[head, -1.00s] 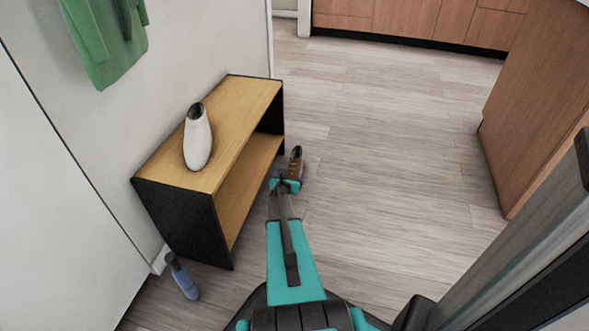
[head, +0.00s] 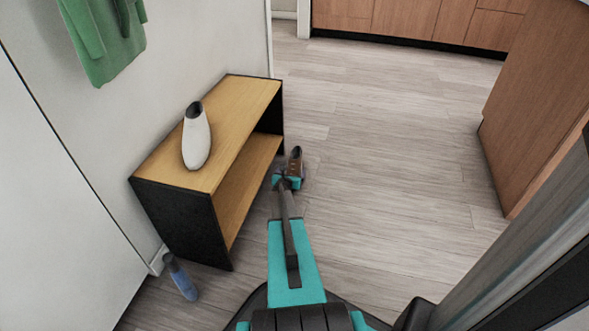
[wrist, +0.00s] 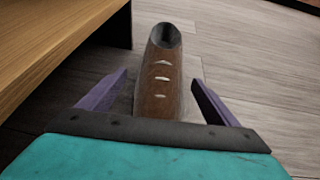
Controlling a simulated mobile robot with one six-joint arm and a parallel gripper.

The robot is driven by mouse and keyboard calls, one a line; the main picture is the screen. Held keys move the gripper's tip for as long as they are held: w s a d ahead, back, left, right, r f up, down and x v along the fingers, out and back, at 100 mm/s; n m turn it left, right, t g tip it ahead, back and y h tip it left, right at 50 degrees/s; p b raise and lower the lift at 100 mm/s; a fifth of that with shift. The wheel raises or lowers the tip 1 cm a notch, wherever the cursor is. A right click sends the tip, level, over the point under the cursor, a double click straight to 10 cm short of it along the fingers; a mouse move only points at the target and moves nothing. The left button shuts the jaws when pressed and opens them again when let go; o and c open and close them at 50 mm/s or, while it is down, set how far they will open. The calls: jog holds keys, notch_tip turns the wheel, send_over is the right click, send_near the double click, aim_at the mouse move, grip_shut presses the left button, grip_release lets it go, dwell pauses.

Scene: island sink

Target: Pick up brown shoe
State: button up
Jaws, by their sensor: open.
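The brown shoe (head: 296,158) is on the floor beside the right end of the wooden bench, just past the end of my arm. In the wrist view the brown shoe (wrist: 160,85) has pale laces and a dark opening at its far end. My gripper (wrist: 158,92) is open, with one purple finger on each side of the shoe. The shoe's near end is hidden behind my gripper's dark front edge. In the head view my gripper (head: 289,178) is small and partly covers the shoe.
A blue bottle-like object (head: 181,277) is on the floor at the lower left. Open floor (head: 390,150) lies to the right, up to wooden cabinets (head: 535,110).

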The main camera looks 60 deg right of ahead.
aim_at(293, 170)
jog(key=shift+b+x, duration=0.5)
jog(key=shift+x, duration=1.55)
jog(key=c, duration=1.4)
